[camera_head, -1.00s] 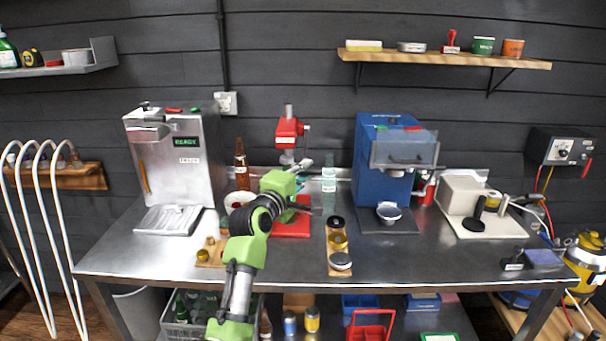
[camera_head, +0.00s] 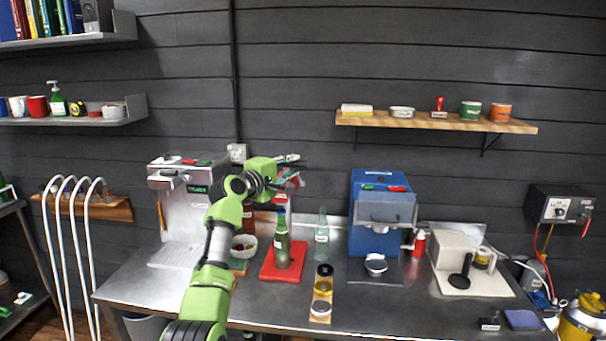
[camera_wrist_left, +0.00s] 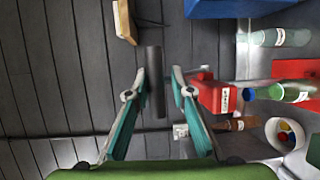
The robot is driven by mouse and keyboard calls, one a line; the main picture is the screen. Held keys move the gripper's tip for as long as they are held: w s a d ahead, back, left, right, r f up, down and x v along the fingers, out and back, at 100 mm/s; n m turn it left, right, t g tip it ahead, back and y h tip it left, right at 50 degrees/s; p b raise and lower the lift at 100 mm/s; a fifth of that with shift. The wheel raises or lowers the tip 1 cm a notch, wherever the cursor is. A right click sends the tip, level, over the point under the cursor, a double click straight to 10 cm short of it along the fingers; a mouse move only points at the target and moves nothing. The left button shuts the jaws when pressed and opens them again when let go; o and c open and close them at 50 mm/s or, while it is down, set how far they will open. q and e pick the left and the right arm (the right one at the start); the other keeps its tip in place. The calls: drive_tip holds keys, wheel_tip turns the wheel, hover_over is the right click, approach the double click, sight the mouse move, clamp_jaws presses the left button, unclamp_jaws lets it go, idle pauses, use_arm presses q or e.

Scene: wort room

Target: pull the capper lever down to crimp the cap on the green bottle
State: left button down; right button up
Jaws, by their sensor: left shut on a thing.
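The red capper shows its head (camera_wrist_left: 212,96) in the left wrist view and its red base (camera_head: 268,270) in the head view. Its dark grey lever (camera_wrist_left: 154,75) lies between the fingers of my left gripper (camera_wrist_left: 158,88), which is shut on it. In the head view the left gripper (camera_head: 292,169) is above the base, level with the top of the capper, and partly covers it. The green bottle (camera_head: 282,246) stands upright on the red base; it also shows in the left wrist view (camera_wrist_left: 292,93). My right gripper is out of view.
A clear bottle (camera_head: 321,236) stands right of the base, and a white bowl (camera_head: 243,247) is to its left. A blue machine (camera_head: 380,205) stands further right. A steel machine (camera_head: 178,218) is behind my left arm. A wooden shelf (camera_head: 430,122) hangs on the wall.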

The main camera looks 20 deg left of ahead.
use_arm(q)
drive_tip(key=shift+w+a+r+g+p, duration=0.15)
drive_tip(key=shift+r+g+p, duration=0.15)
drive_tip(key=shift+r, duration=0.6)
drive_tip(key=shift+r+p, duration=0.15)
drive_tip(key=shift+p, duration=0.2)
drive_tip(key=shift+r, duration=0.1)
drive_tip(key=c, duration=2)
unclamp_jaws()
drive_tip(key=shift+w, duration=0.1)
drive_tip(key=shift+o, duration=0.2)
drive_tip(key=shift+w+f, duration=0.2)
drive_tip(key=shift+w, duration=0.05)
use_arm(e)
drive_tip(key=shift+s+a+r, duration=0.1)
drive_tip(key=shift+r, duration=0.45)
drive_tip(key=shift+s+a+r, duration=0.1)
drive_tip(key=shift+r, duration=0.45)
use_arm(q)
drive_tip(key=shift+s+f, duration=0.15)
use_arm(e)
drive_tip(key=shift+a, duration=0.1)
